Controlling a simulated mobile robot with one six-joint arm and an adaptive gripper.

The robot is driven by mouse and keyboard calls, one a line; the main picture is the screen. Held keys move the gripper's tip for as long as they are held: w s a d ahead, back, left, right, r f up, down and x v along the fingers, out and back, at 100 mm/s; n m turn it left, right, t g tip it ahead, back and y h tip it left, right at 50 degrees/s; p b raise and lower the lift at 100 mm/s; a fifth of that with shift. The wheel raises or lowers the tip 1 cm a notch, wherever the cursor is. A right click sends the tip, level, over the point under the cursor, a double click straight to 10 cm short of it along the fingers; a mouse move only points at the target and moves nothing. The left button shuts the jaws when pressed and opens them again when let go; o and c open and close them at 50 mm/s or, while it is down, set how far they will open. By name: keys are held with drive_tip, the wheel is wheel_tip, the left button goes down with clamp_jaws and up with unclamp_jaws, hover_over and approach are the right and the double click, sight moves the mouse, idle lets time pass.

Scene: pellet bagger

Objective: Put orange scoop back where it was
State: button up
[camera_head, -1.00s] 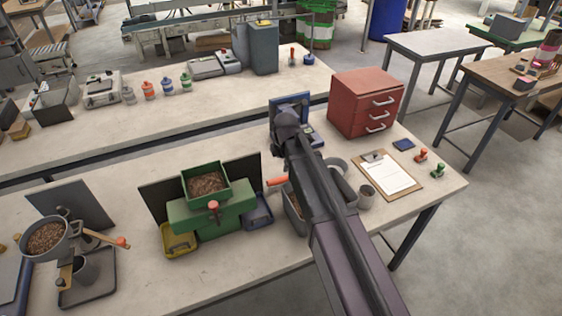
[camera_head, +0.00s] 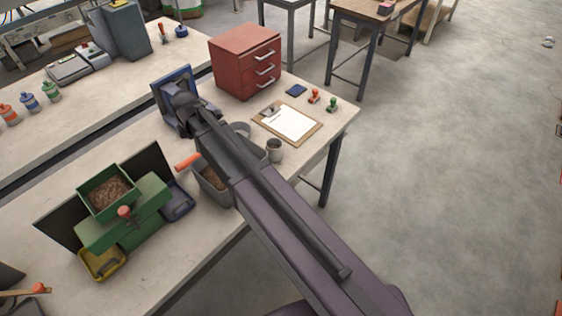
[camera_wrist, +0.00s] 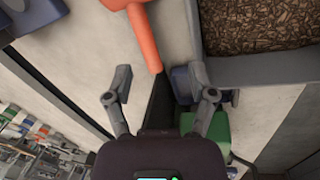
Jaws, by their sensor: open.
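The orange scoop (camera_head: 188,161) shows as an orange handle at the left edge of a grey bin of brown pellets (camera_head: 205,181). In the wrist view the orange scoop (camera_wrist: 147,38) comes down from the top edge, beside the pellet bin (camera_wrist: 250,69). Its upper end is cut off by the frame. My gripper (camera_wrist: 162,86) is open, its two fingers spread on either side of the handle's lower tip, with nothing gripped. Contact cannot be judged. In the head view my arm hides the gripper and part of the bin.
A green machine (camera_head: 137,226) with a pellet hopper stands left of the bin, with a blue tray (camera_head: 178,201) between them. A grey cup (camera_head: 274,151), a clipboard (camera_head: 290,124) and a red drawer cabinet (camera_head: 246,62) are to the right. The front table edge is near.

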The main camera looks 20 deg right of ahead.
drive_tip(key=s+d+m+g, duration=0.1)
drive_tip(key=s+d+m, duration=0.7)
drive_tip(key=d+m, duration=0.3)
drive_tip(key=s+d+m, duration=0.8)
drive_tip(key=d+m, duration=0.3)
drive_tip(key=d, duration=0.4)
drive_tip(key=shift+s+d+f+g+h, duration=0.15)
drive_tip(key=shift+s+d+g+h, duration=0.1)
drive_tip(key=shift+g+h, duration=0.15)
